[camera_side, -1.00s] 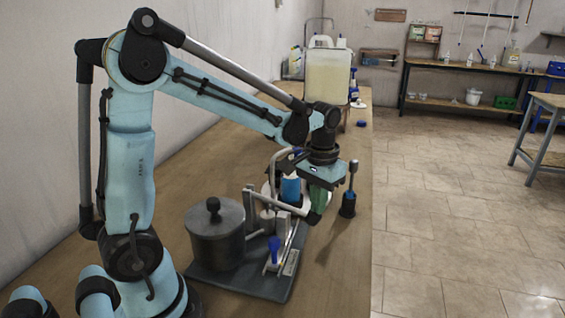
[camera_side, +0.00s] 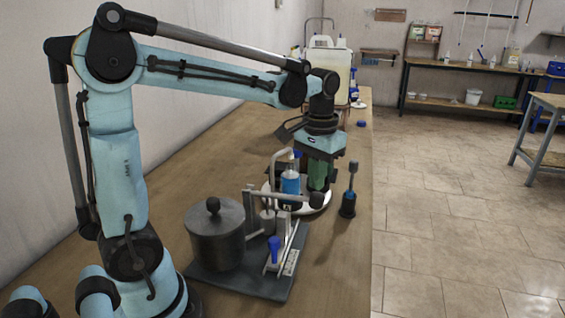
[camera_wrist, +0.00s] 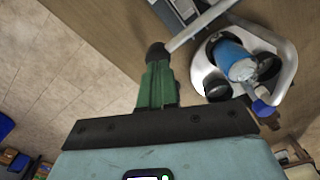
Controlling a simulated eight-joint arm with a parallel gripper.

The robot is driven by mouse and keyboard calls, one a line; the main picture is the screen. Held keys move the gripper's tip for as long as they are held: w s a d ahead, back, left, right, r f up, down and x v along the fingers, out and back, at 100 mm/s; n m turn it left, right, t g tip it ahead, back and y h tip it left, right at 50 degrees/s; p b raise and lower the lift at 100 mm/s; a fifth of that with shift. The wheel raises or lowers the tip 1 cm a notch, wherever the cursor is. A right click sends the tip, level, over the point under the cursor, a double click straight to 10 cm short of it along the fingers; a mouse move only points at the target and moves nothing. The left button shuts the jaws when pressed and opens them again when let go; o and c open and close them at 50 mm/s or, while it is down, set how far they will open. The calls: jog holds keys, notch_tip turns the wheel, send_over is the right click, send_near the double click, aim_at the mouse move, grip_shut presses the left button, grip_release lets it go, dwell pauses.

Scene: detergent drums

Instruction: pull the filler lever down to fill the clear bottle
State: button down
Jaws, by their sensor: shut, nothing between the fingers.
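The filler has a lidded grey drum (camera_side: 216,235) on a dark base plate. Its lever, a grey bar (camera_side: 285,197) with a black knob (camera_side: 318,201), sticks out to the right, nearly level. The clear bottle (camera_side: 290,183), with blue liquid inside, stands on a white round stand behind the lever; in the wrist view the bottle (camera_wrist: 234,58) is at upper right. My gripper (camera_side: 318,186) points down above the knob, green fingers shut and empty. In the wrist view my fingertips (camera_wrist: 158,64) are close to the lever knob (camera_wrist: 156,51); contact cannot be told.
A blue-handled part (camera_side: 275,246) is on the filler's front. A large jug (camera_side: 327,75) stands at the back. The front right of the table is clear.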

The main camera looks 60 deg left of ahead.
jog(key=shift+r, duration=3.3)
jog(key=shift+s, duration=0.1)
jog(key=s+d+f+m+t, duration=0.3)
jog(key=s+d+f+t, duration=0.3)
jog(key=s+f+t, duration=0.1)
jog(key=shift+s+f, duration=0.2)
jog(key=shift+f, duration=0.4)
